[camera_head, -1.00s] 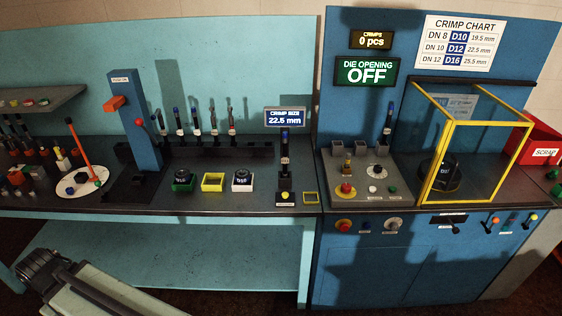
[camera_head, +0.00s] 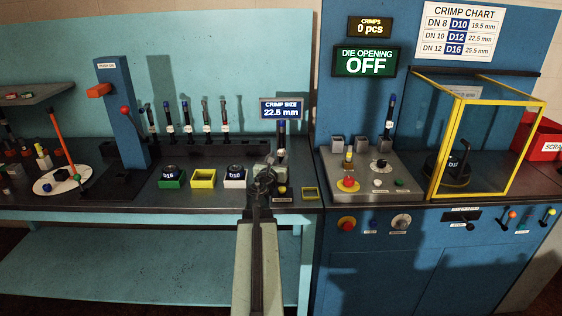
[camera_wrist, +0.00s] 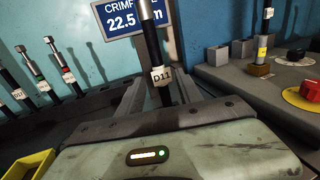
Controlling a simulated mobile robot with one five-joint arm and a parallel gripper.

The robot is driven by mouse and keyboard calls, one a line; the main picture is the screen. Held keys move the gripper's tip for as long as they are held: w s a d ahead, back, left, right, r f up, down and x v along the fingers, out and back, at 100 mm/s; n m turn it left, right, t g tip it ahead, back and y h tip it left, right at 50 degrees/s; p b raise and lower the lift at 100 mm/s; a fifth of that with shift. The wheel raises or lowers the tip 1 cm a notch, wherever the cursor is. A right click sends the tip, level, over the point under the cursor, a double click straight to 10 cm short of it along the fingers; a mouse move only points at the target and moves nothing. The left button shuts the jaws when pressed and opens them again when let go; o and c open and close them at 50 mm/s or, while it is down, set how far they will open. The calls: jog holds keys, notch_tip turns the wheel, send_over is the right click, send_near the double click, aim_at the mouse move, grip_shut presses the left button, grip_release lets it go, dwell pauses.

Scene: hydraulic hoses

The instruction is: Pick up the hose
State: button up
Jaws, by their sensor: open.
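An upright dark hose with a blue band near its top (camera_head: 281,145) stands at the right end of the teal bench, in front of the crimp size display. In the wrist view the hose (camera_wrist: 153,45) carries a white tag that seems to read D11. My gripper (camera_head: 265,178) reaches over the bench just left of the hose's lower part. In the wrist view my gripper (camera_wrist: 160,95) is open, with one grey finger on each side of the hose's line. I cannot tell how far the hose lies between them. The hose's foot is hidden behind my gripper.
Several other tagged hoses (camera_head: 188,120) stand in a rack to the left. The blue crimp machine's control panel (camera_head: 372,178) and yellow-framed guard (camera_head: 441,150) are on the right.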

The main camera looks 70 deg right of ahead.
jog(key=d, duration=0.7)
jog(key=shift+w+d, duration=0.35)
jog(key=shift+d, duration=0.05)
grip_shut()
dwell(1.1)
